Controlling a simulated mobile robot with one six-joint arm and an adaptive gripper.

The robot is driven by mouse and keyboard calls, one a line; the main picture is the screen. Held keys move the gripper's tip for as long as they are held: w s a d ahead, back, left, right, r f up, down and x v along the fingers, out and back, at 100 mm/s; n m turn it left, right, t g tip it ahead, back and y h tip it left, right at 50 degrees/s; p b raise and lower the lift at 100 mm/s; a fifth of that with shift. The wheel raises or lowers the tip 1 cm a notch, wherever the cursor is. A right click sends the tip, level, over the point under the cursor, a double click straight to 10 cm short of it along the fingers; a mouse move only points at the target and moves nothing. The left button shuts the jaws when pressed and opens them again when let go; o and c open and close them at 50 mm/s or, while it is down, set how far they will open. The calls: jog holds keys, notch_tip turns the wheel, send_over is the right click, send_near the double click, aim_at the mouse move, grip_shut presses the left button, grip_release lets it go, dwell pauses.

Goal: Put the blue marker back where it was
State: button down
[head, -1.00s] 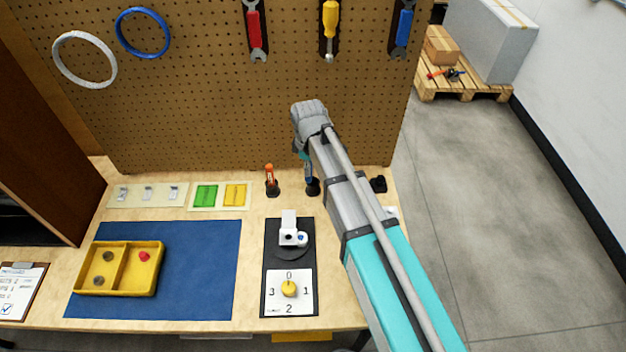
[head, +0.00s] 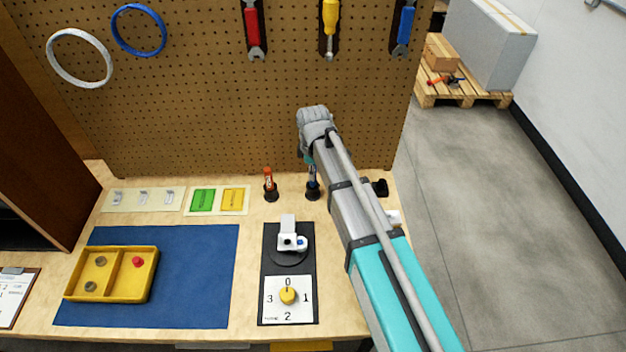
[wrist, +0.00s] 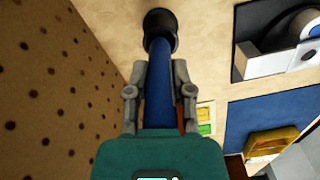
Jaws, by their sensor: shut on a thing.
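The blue marker (wrist: 158,85) is held between the two grey fingers of my gripper (wrist: 160,75). In the wrist view its far end meets the mouth of a round black holder (wrist: 160,20); how deep it sits I cannot tell. In the head view the blue marker (head: 312,174) stands nearly upright over the black holder (head: 312,193), beside my arm. The fingers are mostly hidden there behind the wrist.
An orange marker (head: 268,178) stands in a similar holder (head: 271,194) to the left. The pegboard (head: 220,110) rises close behind my gripper. A black-and-white device (head: 288,240) and dial panel (head: 288,298) lie in front. A yellow tray (head: 152,277) sits on the blue mat (head: 200,300).

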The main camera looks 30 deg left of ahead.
jog(key=shift+f+b, duration=1.1)
jog(key=shift+f, duration=0.35)
jog(key=shift+f, duration=0.2)
jog(key=shift+c, duration=2.4)
grip_release()
jog(key=shift+r, duration=0.1)
jog(key=shift+r, duration=0.2)
notch_tip(320, 180, up, 12)
jog(key=p, duration=1.2)
